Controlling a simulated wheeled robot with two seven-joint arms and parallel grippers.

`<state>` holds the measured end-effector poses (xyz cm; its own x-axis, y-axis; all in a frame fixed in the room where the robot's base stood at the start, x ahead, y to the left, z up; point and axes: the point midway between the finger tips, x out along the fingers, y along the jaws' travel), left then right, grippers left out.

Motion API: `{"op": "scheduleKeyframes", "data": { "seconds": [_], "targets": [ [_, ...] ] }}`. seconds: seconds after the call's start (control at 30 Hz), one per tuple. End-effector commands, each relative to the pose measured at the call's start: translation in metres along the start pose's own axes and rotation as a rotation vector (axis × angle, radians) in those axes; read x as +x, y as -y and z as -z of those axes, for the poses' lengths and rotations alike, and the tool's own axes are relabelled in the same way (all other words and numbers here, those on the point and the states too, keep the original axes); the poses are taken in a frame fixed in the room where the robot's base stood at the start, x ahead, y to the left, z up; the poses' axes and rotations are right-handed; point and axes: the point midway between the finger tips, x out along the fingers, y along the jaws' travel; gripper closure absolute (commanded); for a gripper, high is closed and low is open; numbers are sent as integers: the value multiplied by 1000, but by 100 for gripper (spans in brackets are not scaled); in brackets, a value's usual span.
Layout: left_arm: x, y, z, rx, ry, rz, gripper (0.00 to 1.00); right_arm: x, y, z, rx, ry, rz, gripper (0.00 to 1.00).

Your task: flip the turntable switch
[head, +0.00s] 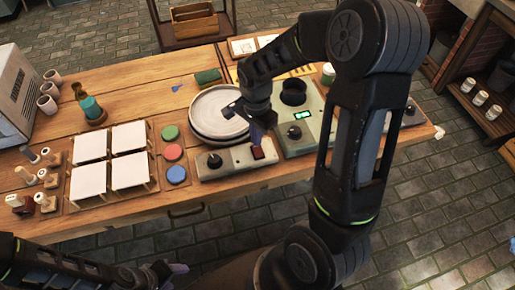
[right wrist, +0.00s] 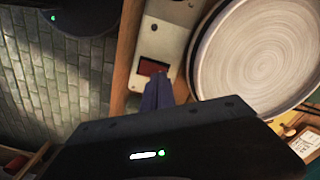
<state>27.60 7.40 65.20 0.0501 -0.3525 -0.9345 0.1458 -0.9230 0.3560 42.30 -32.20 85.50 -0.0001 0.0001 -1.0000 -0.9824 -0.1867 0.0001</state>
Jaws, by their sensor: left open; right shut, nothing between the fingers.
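The turntable (head: 222,113) is a round pale grey disc in the middle of the wooden table. In front of it is a light control box with a black knob (head: 214,161) and a dark red switch (head: 257,153). My right gripper (head: 256,135) is shut and empty, its tips just above the switch; whether they touch it I cannot tell. In the right wrist view, the fingertips (right wrist: 158,90) are beside the red switch (right wrist: 151,67), with the turntable (right wrist: 265,55) to the right. My left gripper (head: 168,270) is open, low in front of the table.
Red, green and blue discs (head: 173,152) lie left of the control box, beside a rack of white square tiles (head: 110,158). A grey-green device (head: 305,130) with a lit green display stands right of the turntable. A bottle (head: 91,106) and cups are at the left.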

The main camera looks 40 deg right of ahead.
Motion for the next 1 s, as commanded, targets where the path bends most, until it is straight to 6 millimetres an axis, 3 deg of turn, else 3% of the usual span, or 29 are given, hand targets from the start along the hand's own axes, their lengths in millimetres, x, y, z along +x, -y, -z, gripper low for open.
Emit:
{"op": "scheduleKeyframes", "data": {
  "seconds": [1.0],
  "targets": [
    [6, 2, 0, 0, 0, 0, 46, 8, 0, 0, 0, 0, 0, 100]
  ]
}}
